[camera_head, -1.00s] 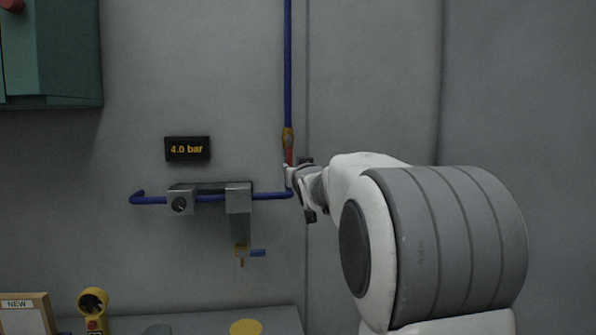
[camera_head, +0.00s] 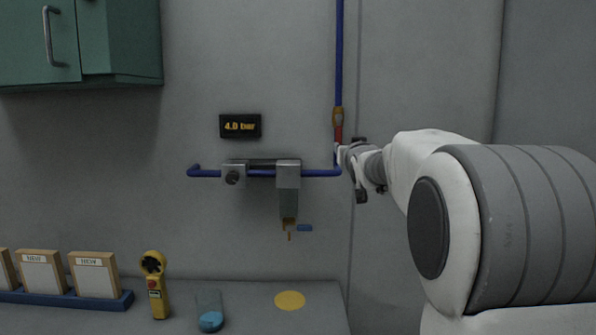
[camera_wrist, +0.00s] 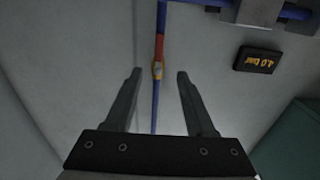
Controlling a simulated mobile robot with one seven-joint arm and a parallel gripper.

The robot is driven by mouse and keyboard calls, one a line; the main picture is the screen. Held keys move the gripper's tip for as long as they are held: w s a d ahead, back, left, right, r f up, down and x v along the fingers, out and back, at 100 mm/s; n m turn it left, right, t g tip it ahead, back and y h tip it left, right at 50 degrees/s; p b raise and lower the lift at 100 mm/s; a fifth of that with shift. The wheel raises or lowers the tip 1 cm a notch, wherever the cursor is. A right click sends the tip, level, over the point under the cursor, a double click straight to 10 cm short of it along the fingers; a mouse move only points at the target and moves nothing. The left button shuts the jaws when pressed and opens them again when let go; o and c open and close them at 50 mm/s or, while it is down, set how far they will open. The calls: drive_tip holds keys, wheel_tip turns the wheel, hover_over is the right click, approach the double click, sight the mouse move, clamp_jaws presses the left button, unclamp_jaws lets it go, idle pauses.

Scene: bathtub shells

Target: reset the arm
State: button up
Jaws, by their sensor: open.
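My gripper (camera_head: 350,170) is at the right end of the blue pipe, close to the wall, at the end of my white and grey arm. In the wrist view my gripper (camera_wrist: 157,90) has its two dark fingers wide apart with nothing held between them. Whether a finger touches the pipe cannot be told.
A filter unit (camera_head: 288,185) hangs on the horizontal pipe under a display (camera_head: 240,126) reading 4.0 bar. A green cabinet (camera_head: 120,40) is upper left.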

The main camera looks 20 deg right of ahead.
drive_tip(key=s+a+f+n+g+y+p, duration=0.1)
drive_tip(key=s+a+f+g, duration=0.3)
drive_tip(key=s, duration=0.9)
drive_tip(key=s+a+f+n+g+y+p, duration=0.1)
drive_tip(key=s+a+f, duration=0.6)
drive_tip(key=s, duration=0.7)
drive_tip(key=s+a+f+n+g+y+p, duration=0.1)
drive_tip(key=s+a+f+g+p, duration=0.3)
drive_tip(key=s, duration=1)
drive_tip(key=a+f+g+y, duration=0.1)
drive_tip(key=a+f+g, duration=0.1)
drive_tip(key=a, duration=0.1)
drive_tip(key=shift+s+a+f+g, duration=0.15)
drive_tip(key=shift+s+g, duration=0.05)
drive_tip(key=shift+g, duration=0.2)
